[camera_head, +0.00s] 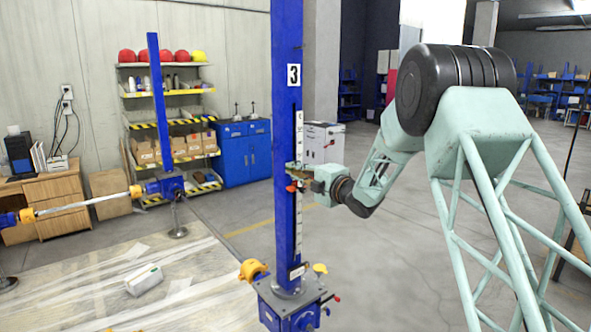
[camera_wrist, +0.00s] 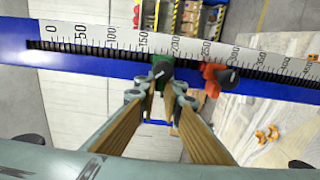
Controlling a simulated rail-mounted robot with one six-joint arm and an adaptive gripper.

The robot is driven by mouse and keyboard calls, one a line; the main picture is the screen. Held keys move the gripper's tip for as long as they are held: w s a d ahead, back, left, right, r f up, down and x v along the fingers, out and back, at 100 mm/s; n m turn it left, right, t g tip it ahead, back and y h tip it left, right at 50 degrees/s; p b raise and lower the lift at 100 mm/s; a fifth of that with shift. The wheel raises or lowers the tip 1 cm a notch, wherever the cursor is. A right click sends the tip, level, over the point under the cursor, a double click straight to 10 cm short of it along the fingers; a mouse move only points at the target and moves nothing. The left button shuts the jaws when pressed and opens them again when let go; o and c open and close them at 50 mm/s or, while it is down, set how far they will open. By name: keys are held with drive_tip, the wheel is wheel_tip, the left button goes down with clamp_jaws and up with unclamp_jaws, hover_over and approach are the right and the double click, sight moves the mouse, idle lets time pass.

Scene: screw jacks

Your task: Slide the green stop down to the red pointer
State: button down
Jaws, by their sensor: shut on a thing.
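The blue screw jack column marked 3 (camera_head: 287,120) stands upright in the middle of the head view, with a white scale along it. The green stop (camera_wrist: 163,68) sits on the column's toothed slot, near the 200 mark in the wrist view. My gripper (camera_wrist: 163,88) is shut on the green stop's dark knob, one finger on each side. The red pointer (camera_wrist: 215,77) is apart from the stop, to its right in the wrist view. In the head view the red pointer (camera_head: 291,188) is just below my gripper (camera_head: 300,171), which largely hides the stop.
The jack's blue base (camera_head: 292,308) has an orange-yellow coupling (camera_head: 253,270) at its left. Another blue jack column (camera_head: 159,95) stands further back left. A shelf (camera_head: 170,130) and blue cabinet (camera_head: 244,153) are behind. The floor right of the column is open.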

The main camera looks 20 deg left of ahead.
drive_tip(key=shift+f+b, duration=2.6)
drive_tip(key=shift+b, duration=0.15)
idle(0.8)
drive_tip(key=c, duration=2.7)
unclamp_jaws()
drive_tip(key=shift+r, duration=0.1)
drive_tip(key=shift+d, duration=0.1)
drive_tip(key=b, duration=0.5)
approach(287, 179)
drive_tip(key=shift+v, duration=1.4)
drive_tip(key=shift+w+d, duration=0.1)
